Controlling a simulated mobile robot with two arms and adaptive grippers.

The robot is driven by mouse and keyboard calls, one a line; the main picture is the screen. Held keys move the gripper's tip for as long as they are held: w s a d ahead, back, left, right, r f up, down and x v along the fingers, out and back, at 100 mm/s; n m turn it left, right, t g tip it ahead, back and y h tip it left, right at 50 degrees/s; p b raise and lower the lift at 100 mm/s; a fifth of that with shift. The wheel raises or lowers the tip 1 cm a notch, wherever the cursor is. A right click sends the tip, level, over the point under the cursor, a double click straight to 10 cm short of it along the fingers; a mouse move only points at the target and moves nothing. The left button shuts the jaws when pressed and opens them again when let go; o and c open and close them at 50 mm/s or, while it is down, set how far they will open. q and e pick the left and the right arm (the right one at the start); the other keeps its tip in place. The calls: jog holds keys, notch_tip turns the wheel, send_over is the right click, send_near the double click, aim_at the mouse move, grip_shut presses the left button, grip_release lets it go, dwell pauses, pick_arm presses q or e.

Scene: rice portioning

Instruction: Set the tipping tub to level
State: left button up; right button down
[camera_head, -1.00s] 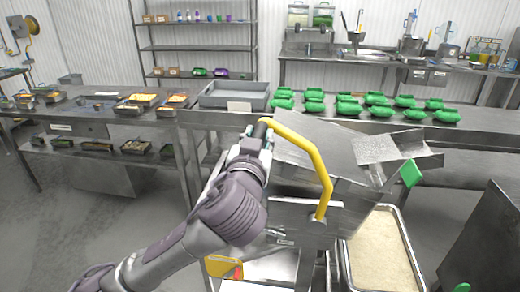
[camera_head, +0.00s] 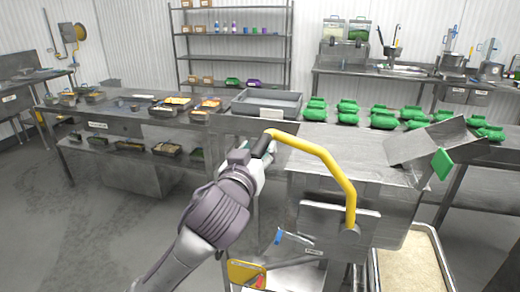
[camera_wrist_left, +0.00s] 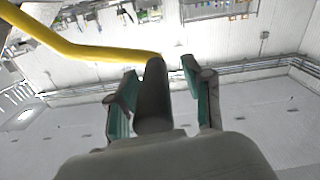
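The steel tipping tub (camera_head: 345,160) is right of centre in the head view. Its top looks close to level with the counter. A yellow lever (camera_head: 325,157) with a black grip (camera_head: 262,145) rises from its front plate. My left gripper (camera_head: 256,155) is at this black grip. In the left wrist view, the teal-padded fingers of my left gripper (camera_wrist_left: 160,95) stand either side of the dark grip (camera_wrist_left: 153,100), with a gap visible on the right side. The fingers look open around it. My right gripper is not in view.
A tray of rice (camera_head: 410,265) sits low at the right, below a steel chute (camera_head: 425,142) with a green tab (camera_head: 442,164). Several green containers (camera_head: 383,120) stand on the counter behind. A grey bin (camera_head: 267,104) is left of them. Floor is clear at the left.

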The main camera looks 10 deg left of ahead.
pick_arm(q)
jog(key=shift+r, duration=0.1)
jog(key=s, duration=0.7)
jog(key=shift+s+a, duration=0.15)
jog(key=shift+s, duration=0.1)
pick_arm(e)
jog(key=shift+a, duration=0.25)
